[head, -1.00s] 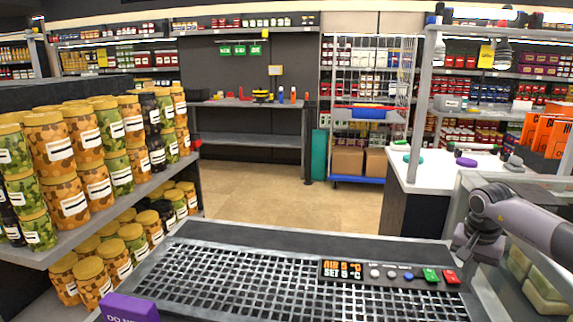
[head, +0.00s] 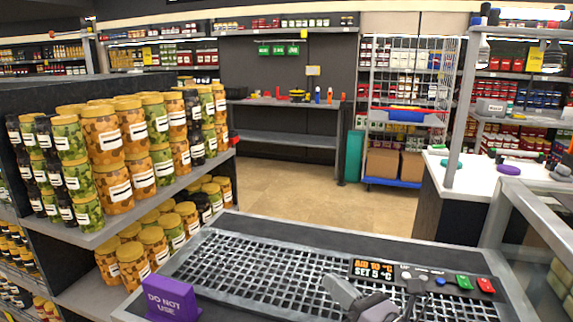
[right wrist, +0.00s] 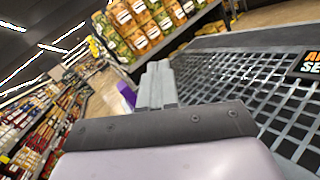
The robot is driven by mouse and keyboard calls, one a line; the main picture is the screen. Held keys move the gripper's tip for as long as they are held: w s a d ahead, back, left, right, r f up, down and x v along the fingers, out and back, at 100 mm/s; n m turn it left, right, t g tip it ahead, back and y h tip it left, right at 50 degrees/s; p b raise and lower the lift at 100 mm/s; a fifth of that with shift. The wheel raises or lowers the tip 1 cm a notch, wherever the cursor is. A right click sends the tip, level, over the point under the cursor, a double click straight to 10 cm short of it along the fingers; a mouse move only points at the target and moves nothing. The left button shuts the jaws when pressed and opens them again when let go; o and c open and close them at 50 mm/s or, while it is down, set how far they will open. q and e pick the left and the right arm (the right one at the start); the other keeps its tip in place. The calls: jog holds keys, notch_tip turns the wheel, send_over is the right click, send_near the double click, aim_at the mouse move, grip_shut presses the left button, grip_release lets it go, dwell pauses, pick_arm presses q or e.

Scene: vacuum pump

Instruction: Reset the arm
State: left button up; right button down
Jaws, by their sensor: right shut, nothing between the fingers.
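My right gripper (head: 332,281) is low in the head view, over the front part of the metal grille (head: 250,259). Its grey fingers are together and empty; they also show in the right wrist view (right wrist: 157,75), pointing away over the edge of the grille. The control panel (head: 423,276), with an orange display and green and red switches, is just behind and to the right of the gripper. My left gripper is in no view.
A purple "DO NOT USE" sign (head: 170,298) stands at the unit's front left corner. Shelves of jars (head: 105,140) line the left side. A white counter (head: 490,175) is at the right, with open floor (head: 285,185) beyond the unit.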

jog(key=s+d+f+m+h, duration=0.3)
jog(key=d+m+h, duration=0.1)
jog(key=m, duration=0.5)
jog(key=s+d+f+m+g+h, duration=0.1)
jog(key=s+d+f+m+h, duration=0.2)
jog(key=m, duration=0.6)
jog(key=s+d+f+m+g+h, duration=0.1)
jog(key=s+d+f+m+h, duration=0.2)
jog(key=m, duration=0.6)
jog(key=shift+s+d+f+h, duration=0.2)
jog(key=shift+s+d+h, duration=0.35)
jog(key=shift+h, duration=0.1)
jog(key=shift+s+d+f+h, duration=0.2)
jog(key=shift+s+d+h, duration=0.2)
jog(key=shift+s+h, duration=0.2)
jog(key=s+d+f+m+g, duration=0.1)
jog(key=s+f+m+g, duration=0.3)
jog(key=s, duration=0.6)
jog(key=s+d+f+m+g, duration=0.1)
jog(key=s+f+m+g, duration=0.1)
jog(key=s+m+g, duration=0.55)
jog(key=w+a+f+n+t+y, duration=0.1)
jog(key=w+a+f+t+y, duration=0.2)
jog(key=f+t, duration=0.6)
jog(key=shift+w+f+n, duration=0.35)
jog(key=shift+w, duration=0.25)
jog(key=shift+a, duration=0.15)
